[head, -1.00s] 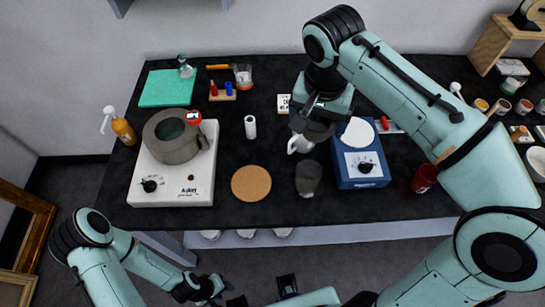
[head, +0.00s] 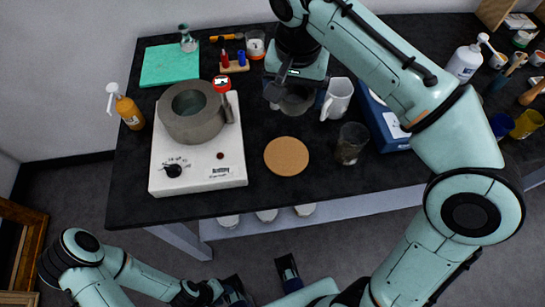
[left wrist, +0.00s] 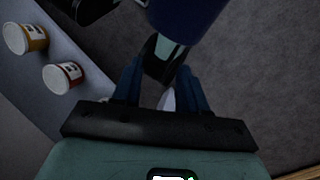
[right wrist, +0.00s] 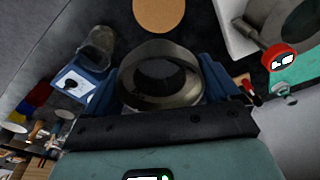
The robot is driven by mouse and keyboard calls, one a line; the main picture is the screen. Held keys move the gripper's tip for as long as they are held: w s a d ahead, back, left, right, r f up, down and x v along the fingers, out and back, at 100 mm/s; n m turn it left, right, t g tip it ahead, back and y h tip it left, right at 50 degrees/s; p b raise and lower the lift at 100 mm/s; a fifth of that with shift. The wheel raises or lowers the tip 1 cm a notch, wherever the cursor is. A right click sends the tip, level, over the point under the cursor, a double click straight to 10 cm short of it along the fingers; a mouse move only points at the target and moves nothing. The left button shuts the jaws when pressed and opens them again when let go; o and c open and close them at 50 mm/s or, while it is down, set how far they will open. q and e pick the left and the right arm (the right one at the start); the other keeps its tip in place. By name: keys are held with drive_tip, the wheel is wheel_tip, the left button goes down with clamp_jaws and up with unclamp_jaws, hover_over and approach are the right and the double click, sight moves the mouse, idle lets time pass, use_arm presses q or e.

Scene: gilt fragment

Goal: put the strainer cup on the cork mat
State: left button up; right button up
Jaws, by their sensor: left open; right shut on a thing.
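The strainer cup, a grey-brown metal cup (right wrist: 158,88), is held between the fingers of my right gripper (right wrist: 162,88). In the head view the cup (head: 297,103) shows partly under my right gripper (head: 296,92), behind the cork mat. The round tan cork mat (head: 286,156) lies bare on the black worktop; it also shows at the top of the right wrist view (right wrist: 159,12). The cup is apart from the mat. My left gripper (head: 262,281) is open and empty, low in front of the worktop; its fingers show in the left wrist view (left wrist: 160,88).
A hotplate (head: 205,172) carrying a grey pot (head: 193,115) stands left of the mat. A dark glass (head: 350,144) stands close to its right, with a white mug (head: 337,98) and a blue device (head: 380,120) beyond. Worktop in front of the mat is clear.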

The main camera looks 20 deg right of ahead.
drive_tip(key=b, duration=0.5)
hover_over(287, 153)
drive_tip(key=f, duration=1.5)
drive_tip(key=shift+s+a+f, duration=0.2)
drive_tip(key=shift+s+f, duration=0.05)
drive_tip(key=shift+s, duration=0.05)
use_arm(q)
drive_tip(key=shift+t, duration=0.5)
drive_tip(key=shift+w+a+f+b, duration=0.1)
drive_tip(key=shift+w+f+b, duration=0.25)
drive_tip(key=shift+f, duration=0.55)
drive_tip(key=shift+w+a+f+b, duration=0.1)
drive_tip(key=shift+w+f, duration=0.3)
drive_tip(key=shift+f, duration=0.45)
drive_tip(key=shift+w+a+f+b, duration=0.1)
drive_tip(key=shift+w+f+b, duration=0.25)
drive_tip(key=shift+f, duration=0.55)
use_arm(e)
drive_tip(key=shift+f, duration=2.35)
use_arm(q)
drive_tip(key=shift+w, duration=0.1)
use_arm(e)
drive_tip(key=shift+f, duration=0.1)
